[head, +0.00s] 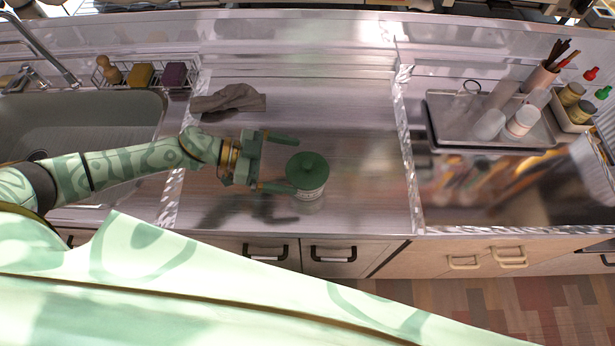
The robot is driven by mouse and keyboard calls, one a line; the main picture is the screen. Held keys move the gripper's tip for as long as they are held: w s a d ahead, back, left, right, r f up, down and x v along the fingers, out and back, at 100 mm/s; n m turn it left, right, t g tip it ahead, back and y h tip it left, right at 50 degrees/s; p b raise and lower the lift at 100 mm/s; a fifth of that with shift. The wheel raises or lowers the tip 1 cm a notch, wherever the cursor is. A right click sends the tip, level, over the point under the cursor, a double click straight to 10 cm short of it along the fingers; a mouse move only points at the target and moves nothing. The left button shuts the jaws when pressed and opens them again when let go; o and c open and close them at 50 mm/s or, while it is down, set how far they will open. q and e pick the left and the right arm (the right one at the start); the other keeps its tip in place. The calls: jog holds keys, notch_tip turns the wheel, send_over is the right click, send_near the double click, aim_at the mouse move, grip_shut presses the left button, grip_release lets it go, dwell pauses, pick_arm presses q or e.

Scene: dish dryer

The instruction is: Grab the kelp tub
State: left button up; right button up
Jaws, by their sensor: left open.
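The kelp tub, a small round tub with a dark green lid (307,171) and a pale body, stands upright on the metal counter in the middle of the head view. My left gripper (284,164) comes in from the left and is open. Its two green fingers point right towards the tub. The upper finger lies above and left of the lid in the picture, and the lower finger ends near the tub's left side. I cannot tell whether that finger touches it. My right gripper is not in view.
A grey cloth (229,98) lies on the counter behind my gripper. A sink (80,125) is on the left, with a wire rack of sponges behind it. A tray (455,112) with cups and jars stands at the right back. The counter right of the tub is clear.

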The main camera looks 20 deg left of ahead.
aim_at(303, 169)
pick_arm(q)
jog(key=x, duration=0.5)
jog(key=shift+s+d+f+b, duration=0.1)
jog(key=shift+s+d+b, duration=0.05)
jog(key=shift+b, duration=0.15)
jog(key=c, duration=0.8)
